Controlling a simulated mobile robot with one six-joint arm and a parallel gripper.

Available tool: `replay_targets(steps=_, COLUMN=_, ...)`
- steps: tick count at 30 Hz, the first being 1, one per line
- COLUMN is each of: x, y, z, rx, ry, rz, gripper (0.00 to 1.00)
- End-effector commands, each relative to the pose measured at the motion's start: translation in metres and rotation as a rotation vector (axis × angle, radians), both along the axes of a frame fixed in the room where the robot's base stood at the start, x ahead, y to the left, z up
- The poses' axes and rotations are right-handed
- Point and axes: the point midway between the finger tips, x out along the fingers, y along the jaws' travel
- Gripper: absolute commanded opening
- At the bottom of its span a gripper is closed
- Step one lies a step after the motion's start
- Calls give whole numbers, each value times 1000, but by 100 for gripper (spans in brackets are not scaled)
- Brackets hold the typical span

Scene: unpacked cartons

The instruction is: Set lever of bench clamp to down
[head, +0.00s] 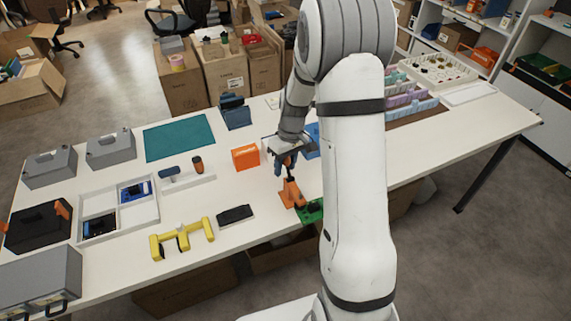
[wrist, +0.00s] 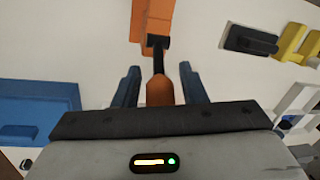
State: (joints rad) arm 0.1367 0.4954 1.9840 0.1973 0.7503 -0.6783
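The bench clamp (head: 291,194) is orange and stands near the front edge of the white table; its orange body also shows at the top of the wrist view (wrist: 158,20). Its lever has a black rod (wrist: 159,58) and an orange-brown handle (wrist: 160,92). In the head view the lever points up from the clamp toward my gripper (head: 287,161). In the wrist view my gripper (wrist: 160,84) has its two blue fingers on either side of the handle, with a gap showing on both sides. The handle's far end is hidden behind the gripper body.
A green piece (head: 311,211) lies beside the clamp at the table edge. An orange box (head: 245,157) stands left of my gripper, and a blue bin (head: 312,140) is behind it. A black case (head: 235,215) and a yellow frame (head: 182,238) lie to the left.

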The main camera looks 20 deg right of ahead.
Motion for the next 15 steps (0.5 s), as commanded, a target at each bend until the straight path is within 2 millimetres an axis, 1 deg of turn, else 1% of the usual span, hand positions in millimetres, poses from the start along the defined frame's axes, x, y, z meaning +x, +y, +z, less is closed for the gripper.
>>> replay_targets(steps=1, x=0, y=0, z=0, rx=0, ry=0, rz=0, gripper=34)
replay_targets(steps=2, x=0, y=0, z=0, rx=0, ry=0, rz=0, gripper=31)
replay_targets(steps=13, x=0, y=0, z=0, rx=0, ry=0, rz=0, gripper=1)
replay_targets(steps=15, x=0, y=0, z=0, rx=0, ry=0, rz=0, gripper=0)
